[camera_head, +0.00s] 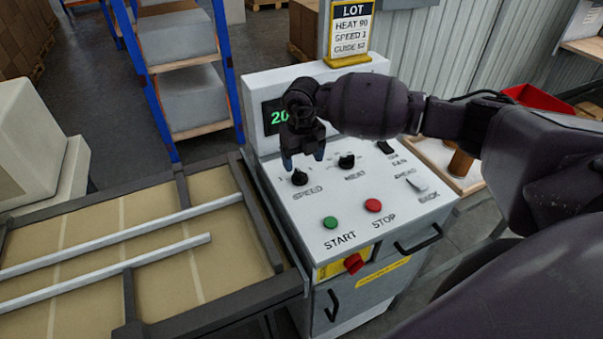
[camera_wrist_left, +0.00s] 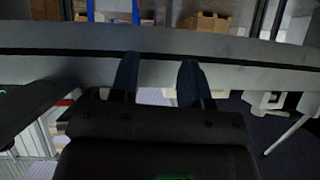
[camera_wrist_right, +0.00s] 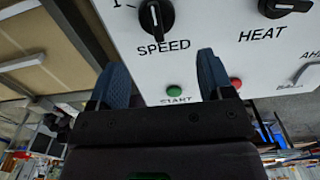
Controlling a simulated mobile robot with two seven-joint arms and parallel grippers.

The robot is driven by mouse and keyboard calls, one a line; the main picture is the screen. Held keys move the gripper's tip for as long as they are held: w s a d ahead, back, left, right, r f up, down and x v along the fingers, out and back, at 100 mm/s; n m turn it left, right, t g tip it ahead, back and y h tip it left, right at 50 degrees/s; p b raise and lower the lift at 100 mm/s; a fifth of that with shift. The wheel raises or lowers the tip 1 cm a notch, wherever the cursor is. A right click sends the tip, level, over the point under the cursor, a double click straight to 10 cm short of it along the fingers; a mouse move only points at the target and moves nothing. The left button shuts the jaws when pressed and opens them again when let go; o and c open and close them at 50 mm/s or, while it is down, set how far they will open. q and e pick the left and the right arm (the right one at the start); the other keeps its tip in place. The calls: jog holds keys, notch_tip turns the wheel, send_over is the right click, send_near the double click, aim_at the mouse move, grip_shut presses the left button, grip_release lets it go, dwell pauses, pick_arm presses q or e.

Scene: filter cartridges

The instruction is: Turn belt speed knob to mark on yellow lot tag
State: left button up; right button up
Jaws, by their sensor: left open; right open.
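The black SPEED knob (camera_head: 299,178) sits on the white control panel (camera_head: 288,205). In the right wrist view the knob (camera_wrist_right: 156,17) has a white pointer line, with one mark, "1", to its upper left. The yellow lot tag (camera_head: 349,32) stands behind the panel and reads HEAT 90, SPEED 3, perhaps GUIDE 52. My right gripper (camera_head: 303,160) is open just above the SPEED knob, fingers pointing down. In the right wrist view its fingers (camera_wrist_right: 158,85) are apart with nothing between them. My left gripper (camera_wrist_left: 160,75) is open and empty, away from the panel.
The HEAT knob (camera_head: 346,161) is right of SPEED. The green START (camera_head: 330,222) and red STOP (camera_head: 373,205) buttons are nearer the panel front. A dark display (camera_head: 275,116) with green digits is partly hidden by my arm. The conveyor (camera_head: 150,255) lies to the left.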

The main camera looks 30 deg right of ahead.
aim_at(302, 176)
notch_tip(302, 176, down, 5)
jog(key=shift+f+p, duration=0.15)
jog(key=shift+p, duration=0.15)
jog(key=shift+w+f, duration=0.1)
jog(key=shift+f, duration=0.55)
jog(key=shift+c, duration=0.2)
jog(key=c, duration=0.9)
